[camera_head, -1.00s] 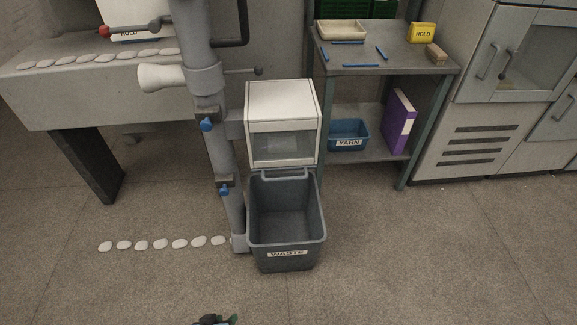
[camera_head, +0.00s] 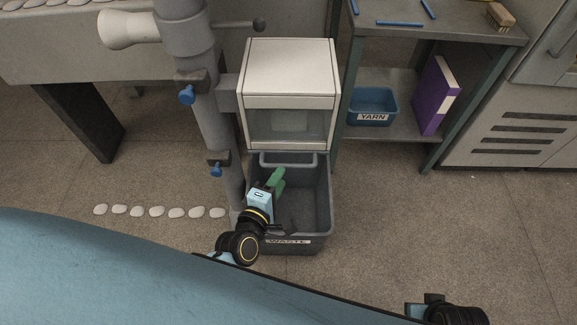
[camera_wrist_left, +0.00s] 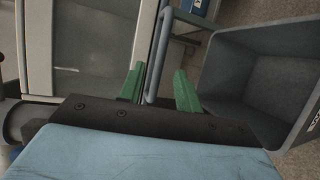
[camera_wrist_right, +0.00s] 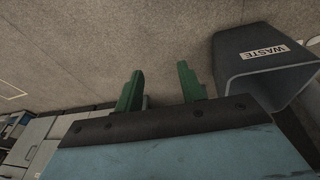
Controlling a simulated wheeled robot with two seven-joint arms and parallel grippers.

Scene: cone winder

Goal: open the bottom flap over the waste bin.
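The white box (camera_head: 290,72) on the grey post has a clear front window. A pale bar handle (camera_head: 288,165) is at its lower edge, above the dark grey waste bin (camera_head: 322,205). My left gripper (camera_head: 277,180) is over the bin, just below the handle. In the left wrist view, its green fingers (camera_wrist_left: 160,88) are apart, and the handle bar (camera_wrist_left: 163,45) shows in the gap between them; I cannot tell whether they touch it. My right gripper (camera_wrist_right: 160,90) is open and empty over floor, with the waste bin (camera_wrist_right: 228,50) at the right of its view.
The post has blue knobs (camera_head: 187,95) left of the box. A shelf unit (camera_head: 430,45) with a blue YARN bin (camera_head: 372,105) and a purple binder (camera_head: 437,95) stands close on the right. White pieces (camera_head: 155,211) lie in a row on the floor.

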